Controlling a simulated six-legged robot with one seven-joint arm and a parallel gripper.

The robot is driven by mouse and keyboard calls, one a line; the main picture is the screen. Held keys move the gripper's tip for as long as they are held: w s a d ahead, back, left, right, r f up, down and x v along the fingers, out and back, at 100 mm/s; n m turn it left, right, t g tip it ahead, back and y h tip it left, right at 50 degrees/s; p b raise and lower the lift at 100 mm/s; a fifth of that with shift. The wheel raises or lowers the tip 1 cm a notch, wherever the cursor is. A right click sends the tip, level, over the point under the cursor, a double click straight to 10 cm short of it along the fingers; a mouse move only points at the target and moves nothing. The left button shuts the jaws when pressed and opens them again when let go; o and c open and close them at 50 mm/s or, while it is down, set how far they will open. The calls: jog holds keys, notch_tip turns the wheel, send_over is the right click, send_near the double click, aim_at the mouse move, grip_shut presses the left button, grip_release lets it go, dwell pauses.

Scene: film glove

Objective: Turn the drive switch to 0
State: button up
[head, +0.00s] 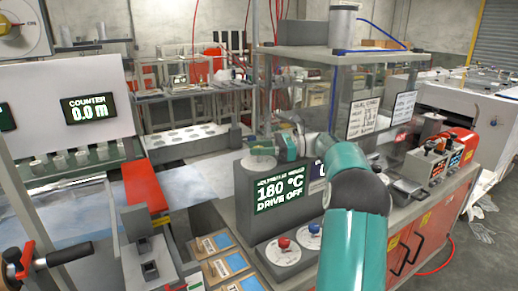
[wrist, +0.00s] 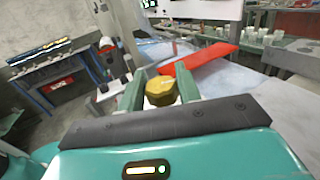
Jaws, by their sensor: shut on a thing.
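My gripper (wrist: 159,84) has its two green fingers on either side of a gold, many-sided knob (wrist: 160,92) in the wrist view, and is shut on it. I cannot read a mark or a pointer on this knob, so its setting is unclear. In the head view my teal arm reaches up and left, and my gripper (head: 268,150) is over the top of the grey console (head: 242,200). The gold knob is hidden there. The console's display (head: 281,192) reads 180 °C and DRIVE OFF.
A red knob (head: 284,242) and a blue knob (head: 314,228) sit on round white dials below the display. A counter display (head: 89,108) at left reads 0.0 m. Clear panels stand behind my arm.

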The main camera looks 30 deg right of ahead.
jog(key=shift+r+g, duration=0.1)
jog(key=shift+g, duration=0.2)
jog(key=o, duration=1)
jog(key=shift+c, duration=0.2)
jog(key=shift+r, duration=0.3)
notch_tip(320, 180, up, 3)
jog(key=shift+f, duration=0.2)
jog(key=s+a+r, duration=0.6)
jog(key=s+r, duration=0.3)
jog(key=s, duration=0.3)
jog(key=shift+s+r, duration=0.3)
jog(key=shift+r, duration=0.05)
